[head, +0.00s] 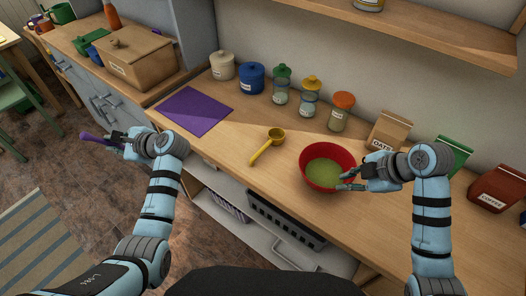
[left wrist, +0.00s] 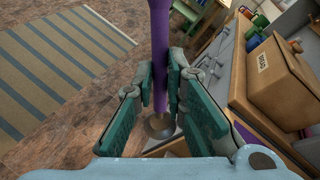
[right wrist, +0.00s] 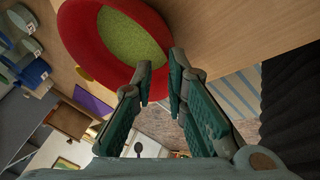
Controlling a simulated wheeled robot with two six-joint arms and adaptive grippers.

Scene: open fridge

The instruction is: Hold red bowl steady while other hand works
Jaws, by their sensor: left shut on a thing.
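The red bowl (head: 304,172) stands upright on the wooden counter with green contents (head: 324,172). It also shows in the right wrist view (right wrist: 74,42). My right gripper (head: 350,181) is open at the bowl's right side. Its fingertips (right wrist: 160,72) are apart, close to the rim; I cannot tell whether they touch it. My left gripper (head: 117,138) is shut on a purple-handled utensil (head: 93,138), held off the counter's left front edge. In the left wrist view the purple handle (left wrist: 159,50) runs between the fingers, with a round metal end (left wrist: 160,126) below.
A yellow scoop (head: 265,148) lies left of the bowl, and a purple mat (head: 195,110) lies further left. Lidded jars (head: 340,112) and an oats bag (head: 389,131) line the back. A coffee bag (head: 497,188) stands right. A shelf (head: 420,30) overhangs the counter.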

